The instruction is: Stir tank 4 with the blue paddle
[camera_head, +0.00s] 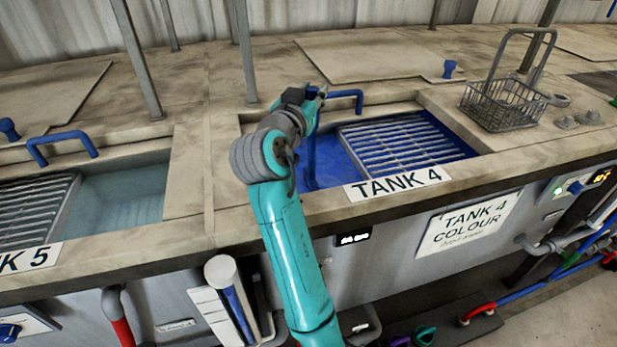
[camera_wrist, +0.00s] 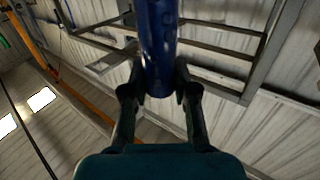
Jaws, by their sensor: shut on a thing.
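Tank 4 (camera_head: 330,172) is a sunken basin of blue liquid in the bench, behind a white "TANK 4" label (camera_head: 393,185). A metal grate (camera_head: 405,143) covers its right part. My gripper (camera_head: 314,92) is above the tank's left part in the head view. It is shut on the blue paddle (camera_head: 309,160), which hangs down upright with its lower end in or at the blue liquid. In the wrist view the paddle's blue shaft (camera_wrist: 160,45) stands between the two fingers (camera_wrist: 159,92). The paddle's lower end is hard to make out against the liquid.
Tank 5 (camera_head: 125,197) with pale liquid and a grate lies to the left. A wire basket (camera_head: 503,105) with a tall handle stands on the bench at right. A blue bent pipe (camera_head: 345,97) is at tank 4's back edge. Metal posts (camera_head: 246,55) rise behind.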

